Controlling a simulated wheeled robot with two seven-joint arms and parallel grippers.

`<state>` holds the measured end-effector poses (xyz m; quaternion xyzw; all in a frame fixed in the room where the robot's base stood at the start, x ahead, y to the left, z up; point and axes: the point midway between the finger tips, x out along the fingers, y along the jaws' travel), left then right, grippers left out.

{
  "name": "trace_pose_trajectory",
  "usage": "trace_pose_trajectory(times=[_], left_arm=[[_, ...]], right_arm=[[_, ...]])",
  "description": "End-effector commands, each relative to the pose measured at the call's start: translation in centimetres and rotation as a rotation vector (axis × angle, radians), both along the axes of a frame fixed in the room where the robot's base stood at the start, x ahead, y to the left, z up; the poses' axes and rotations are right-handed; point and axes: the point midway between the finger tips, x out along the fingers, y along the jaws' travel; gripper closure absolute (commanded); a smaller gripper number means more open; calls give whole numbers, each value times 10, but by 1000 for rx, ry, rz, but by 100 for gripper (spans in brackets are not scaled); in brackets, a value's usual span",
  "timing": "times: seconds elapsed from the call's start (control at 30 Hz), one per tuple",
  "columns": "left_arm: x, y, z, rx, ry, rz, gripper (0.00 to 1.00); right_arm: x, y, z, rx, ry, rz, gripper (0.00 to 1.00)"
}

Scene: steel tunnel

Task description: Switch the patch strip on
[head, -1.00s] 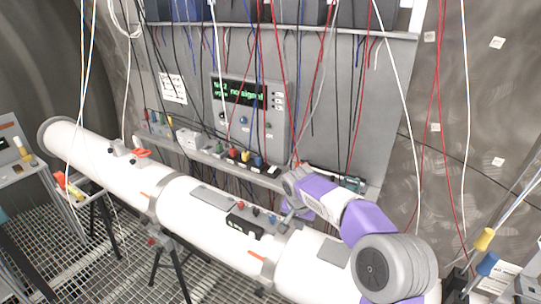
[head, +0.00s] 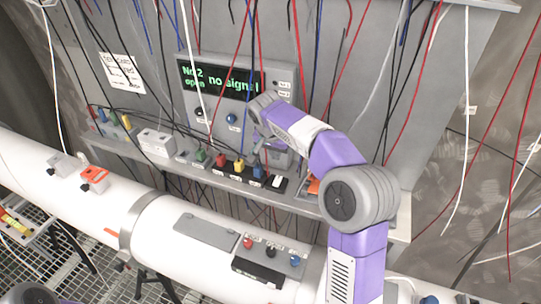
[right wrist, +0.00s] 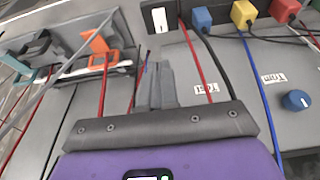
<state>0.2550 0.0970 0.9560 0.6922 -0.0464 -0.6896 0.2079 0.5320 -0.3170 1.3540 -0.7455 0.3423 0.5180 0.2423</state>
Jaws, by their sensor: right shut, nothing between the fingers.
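The patch strip (head: 212,172) runs along the shelf below the panel, with green, red, yellow and blue plugs in it. At its right end is a small black-and-white rocker switch (head: 278,184). In the right wrist view the switch (right wrist: 159,18) shows its white face at the top, beside the blue plug (right wrist: 202,18). My right gripper (right wrist: 157,72) is shut and empty, its fingers pointing towards the switch with a gap between in the picture. My left gripper is out of view.
The panel display (head: 215,80) reads "No 2 open no signal". Many red, blue, black and white cables hang in front of it. An orange-and-white item (right wrist: 96,42) lies on the shelf beside the strip. A white pipe (head: 165,235) runs below the shelf.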

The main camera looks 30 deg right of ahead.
Motion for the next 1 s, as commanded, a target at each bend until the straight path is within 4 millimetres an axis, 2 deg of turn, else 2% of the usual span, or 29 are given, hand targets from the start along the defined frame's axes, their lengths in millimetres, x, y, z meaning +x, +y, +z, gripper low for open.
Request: trace_pose_trajectory(times=[0.4, 0.6, 0.73, 1.0], left_arm=[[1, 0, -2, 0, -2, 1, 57], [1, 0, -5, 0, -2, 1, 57], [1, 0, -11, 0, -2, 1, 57], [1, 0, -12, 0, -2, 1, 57]], right_arm=[[18, -21, -82, 1, 8, 0, 100], [23, -26, -113, 2, 6, 1, 100], [24, -27, -125, 1, 3, 2, 100], [25, -27, -127, 0, 3, 2, 100]])
